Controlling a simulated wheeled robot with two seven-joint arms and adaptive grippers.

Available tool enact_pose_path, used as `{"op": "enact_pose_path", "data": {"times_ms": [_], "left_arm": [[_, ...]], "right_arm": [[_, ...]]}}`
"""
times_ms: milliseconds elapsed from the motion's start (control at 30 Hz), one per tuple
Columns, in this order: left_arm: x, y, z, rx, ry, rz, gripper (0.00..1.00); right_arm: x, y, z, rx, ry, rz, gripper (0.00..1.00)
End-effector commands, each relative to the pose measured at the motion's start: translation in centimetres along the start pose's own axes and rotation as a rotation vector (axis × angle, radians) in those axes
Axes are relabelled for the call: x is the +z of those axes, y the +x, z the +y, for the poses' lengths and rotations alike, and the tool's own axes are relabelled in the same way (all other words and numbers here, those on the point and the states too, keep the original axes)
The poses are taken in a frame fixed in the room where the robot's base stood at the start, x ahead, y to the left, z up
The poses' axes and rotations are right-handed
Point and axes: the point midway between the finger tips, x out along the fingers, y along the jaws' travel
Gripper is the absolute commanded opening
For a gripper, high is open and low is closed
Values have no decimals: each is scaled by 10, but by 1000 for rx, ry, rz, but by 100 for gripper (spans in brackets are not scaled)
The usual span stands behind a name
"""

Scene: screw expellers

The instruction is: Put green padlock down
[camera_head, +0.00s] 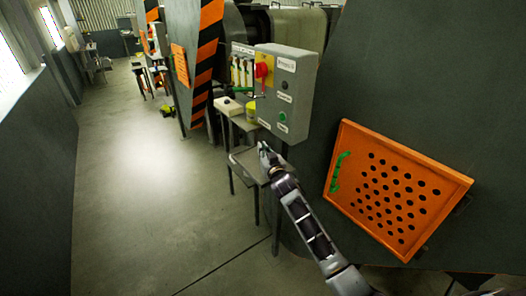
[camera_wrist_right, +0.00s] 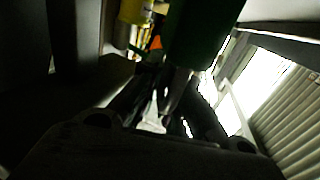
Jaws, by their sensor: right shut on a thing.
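My right gripper (camera_head: 264,150) reaches in from the lower right in the head view, over a small grey table (camera_head: 238,160) below the control box. In the right wrist view the fingers (camera_wrist_right: 160,98) are dark and close together. A dark green block (camera_wrist_right: 203,35) stands at their tips and looks like the body of the green padlock, held in the shut gripper. In the head view I cannot make out the padlock at the fingertips. Whether it touches the table is hidden. My left gripper is not in view.
A grey control box (camera_head: 297,80) with a red switch (camera_head: 261,70) hangs just above the gripper. A yellow cup (camera_head: 251,110) and a pale box (camera_head: 228,106) stand behind. An orange perforated panel (camera_head: 347,205) is at right. The floor (camera_head: 150,200) at left is clear.

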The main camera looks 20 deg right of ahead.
Motion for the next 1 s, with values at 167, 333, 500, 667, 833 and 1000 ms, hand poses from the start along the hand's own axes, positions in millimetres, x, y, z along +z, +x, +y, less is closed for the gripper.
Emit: {"op": "enact_pose_path", "data": {"times_ms": [167,333,500,667,833,1000], "left_arm": [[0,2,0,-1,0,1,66],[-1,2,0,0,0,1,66],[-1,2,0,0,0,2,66],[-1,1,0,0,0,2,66],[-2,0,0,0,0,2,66],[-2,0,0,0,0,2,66]], "right_arm": [[3,0,0,0,0,0,7],[3,0,0,0,0,0,27],[3,0,0,0,0,0,27],[2,0,0,0,0,0,27],[-1,-1,0,0,0,0,27],[1,-10,0,0,0,-1,27]]}}
